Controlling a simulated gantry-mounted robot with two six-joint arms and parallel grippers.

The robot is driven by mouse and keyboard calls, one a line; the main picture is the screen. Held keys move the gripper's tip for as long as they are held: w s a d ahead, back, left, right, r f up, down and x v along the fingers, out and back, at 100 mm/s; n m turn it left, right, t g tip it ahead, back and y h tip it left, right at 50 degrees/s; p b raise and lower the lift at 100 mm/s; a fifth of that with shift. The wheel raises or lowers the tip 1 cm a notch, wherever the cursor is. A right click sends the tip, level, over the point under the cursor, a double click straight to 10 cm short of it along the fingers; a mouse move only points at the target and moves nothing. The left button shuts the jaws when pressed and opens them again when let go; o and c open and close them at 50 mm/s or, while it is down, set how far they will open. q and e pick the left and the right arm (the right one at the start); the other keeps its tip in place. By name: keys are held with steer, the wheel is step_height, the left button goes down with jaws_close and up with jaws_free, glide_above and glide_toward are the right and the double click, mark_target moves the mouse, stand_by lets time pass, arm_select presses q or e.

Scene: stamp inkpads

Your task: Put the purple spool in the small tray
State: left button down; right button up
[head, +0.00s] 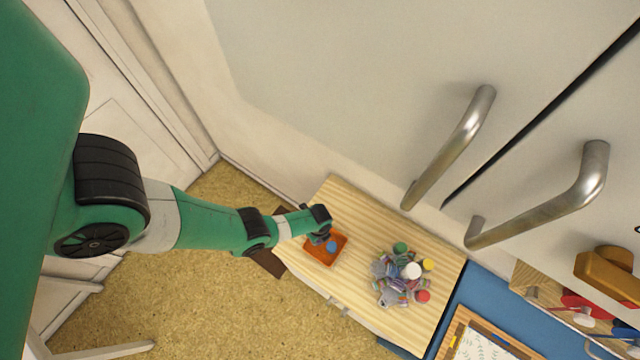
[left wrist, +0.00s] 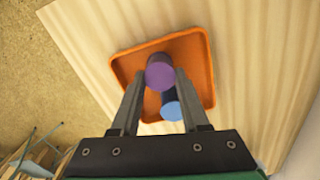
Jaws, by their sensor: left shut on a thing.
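The purple spool (left wrist: 160,72) is between the fingertips of my left gripper (left wrist: 160,80) in the left wrist view, and the gripper is shut on it. The small orange tray (left wrist: 197,38) lies directly below; its near side also shows in the head view (head: 318,258). A blue spool (left wrist: 171,108) is in the tray, beside the purple one in the picture. It also shows in the head view (head: 331,247). I cannot tell whether the purple spool touches the tray floor. In the head view my left gripper (head: 323,238) is over the tray and hides the purple spool. My right gripper is not in view.
A pile of mixed spools and small items (head: 398,278) lies on the wooden table (head: 365,215) to the right of the tray. Large cabinet handles (head: 455,145) stick out above. A blue surface with a clipboard (head: 485,345) is at lower right.

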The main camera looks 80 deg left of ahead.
arm_select(q)
steer(key=shift+w+r, duration=0.1)
steer(key=shift+r, duration=0.05)
steer(key=shift+f, duration=0.2)
steer(key=shift+c, duration=2)
jaws_free()
steer(key=shift+r, duration=0.15)
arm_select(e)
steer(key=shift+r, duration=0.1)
